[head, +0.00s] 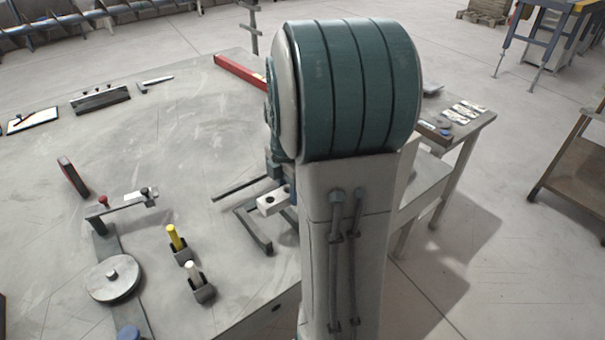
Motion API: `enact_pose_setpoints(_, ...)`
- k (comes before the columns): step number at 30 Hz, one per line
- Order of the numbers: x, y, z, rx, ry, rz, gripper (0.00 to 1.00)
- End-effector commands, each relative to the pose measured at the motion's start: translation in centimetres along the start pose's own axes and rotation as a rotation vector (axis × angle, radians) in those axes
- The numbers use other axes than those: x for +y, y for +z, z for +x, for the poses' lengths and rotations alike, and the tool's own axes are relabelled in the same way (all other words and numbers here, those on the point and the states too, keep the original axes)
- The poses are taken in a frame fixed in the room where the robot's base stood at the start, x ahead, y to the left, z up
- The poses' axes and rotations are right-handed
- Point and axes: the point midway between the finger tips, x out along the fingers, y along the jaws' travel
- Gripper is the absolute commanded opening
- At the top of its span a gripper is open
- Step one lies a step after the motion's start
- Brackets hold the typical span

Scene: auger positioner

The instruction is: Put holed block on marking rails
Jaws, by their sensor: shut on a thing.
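The holed block (270,202) is a small light-grey block with a dark hole in its top. It shows just left of my arm in the head view. My gripper (290,192) is shut on its right end; the fingers are mostly hidden by my teal and grey arm. The marking rails (255,232) are dark bars on the table, below and around the block in the picture. Their right part is hidden behind my arm. I cannot tell whether the block touches them.
The grey table (180,130) carries a round disc on a bar (115,280), yellow (175,238) and white (194,274) markers in dark holders, and a red bar (240,73) at the back. A side table (465,125) stands right. The table's middle is clear.

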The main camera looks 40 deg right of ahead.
Motion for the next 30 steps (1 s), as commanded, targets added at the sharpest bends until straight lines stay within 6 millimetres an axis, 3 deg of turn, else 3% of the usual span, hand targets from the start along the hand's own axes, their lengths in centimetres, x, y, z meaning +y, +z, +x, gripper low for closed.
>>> enact_pose_setpoints(3,0.2,-2.1,1.1,-0.001,0.002,-0.005,0.00)
enact_pose_setpoints(9,0.3,-3.8,2.1,-0.001,0.004,-0.002,0.00)
enact_pose_setpoints(21,0.3,-4.0,6.0,0.000,0.002,-0.001,0.00)
enact_pose_setpoints(30,0.4,-4.0,6.2,-0.001,0.004,-0.002,0.00)
